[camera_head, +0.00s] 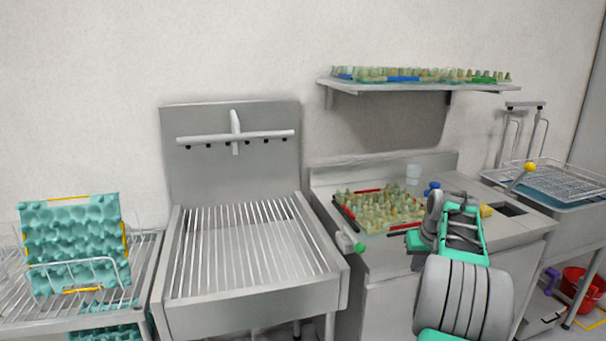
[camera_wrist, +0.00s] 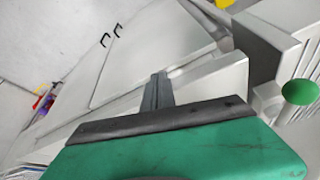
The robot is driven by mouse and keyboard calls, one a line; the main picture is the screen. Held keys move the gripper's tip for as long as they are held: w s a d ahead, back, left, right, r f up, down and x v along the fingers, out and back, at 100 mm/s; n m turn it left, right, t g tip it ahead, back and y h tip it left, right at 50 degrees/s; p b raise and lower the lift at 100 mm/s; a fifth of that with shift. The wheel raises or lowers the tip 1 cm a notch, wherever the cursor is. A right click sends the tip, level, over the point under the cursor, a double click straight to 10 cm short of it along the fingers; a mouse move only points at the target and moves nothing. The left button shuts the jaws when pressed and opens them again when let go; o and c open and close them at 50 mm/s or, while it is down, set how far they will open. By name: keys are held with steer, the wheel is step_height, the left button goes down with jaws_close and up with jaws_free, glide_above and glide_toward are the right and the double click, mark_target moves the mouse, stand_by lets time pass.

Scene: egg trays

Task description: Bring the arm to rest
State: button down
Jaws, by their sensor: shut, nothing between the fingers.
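My arm (camera_head: 465,295) reaches up from the lower right in the head view, in front of the right-hand counter. Its wrist end is bent near the front edge of the counter, beside the tray of pale eggs or cups there. My gripper (camera_wrist: 157,90) shows in the wrist view as a dark finger pair standing out from a dark bar on a green body. The fingers are together with nothing between them. They point toward light grey cabinet fronts and touch nothing that I can make out. In the head view the fingertips are hard to tell apart from the arm.
A filled tray (camera_head: 344,211) lies on the counter (camera_head: 385,255), close to my arm. A shelf (camera_head: 420,88) above bears more trays. A slatted sink table (camera_head: 250,293) stands in the middle. A teal egg tray (camera_head: 70,240) stands in the left rack. A red bucket (camera_head: 582,283) is at right.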

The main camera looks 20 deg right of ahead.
steer(key=s+a+r+n+p, duration=0.1)
steer(key=a+r, duration=0.2)
steer(key=a, duration=0.7)
steer(key=s+a+r+n+y+p, duration=0.1)
steer(key=a+r, duration=0.1)
steer(key=a, duration=0.8)
steer(key=s+a+r+n+p, duration=0.1)
steer(key=a+r+p, duration=0.15)
steer(key=a, duration=0.75)
steer(key=s+a+f+n+p, duration=0.1)
steer(key=s+a+f+n, duration=0.1)
steer(key=s+a, duration=1.2)
steer(key=shift+a+f+g+p, duration=0.25)
steer(key=shift+f+g+p, duration=0.05)
steer(key=shift+f+p, duration=0.15)
steer(key=shift+s, duration=0.1)
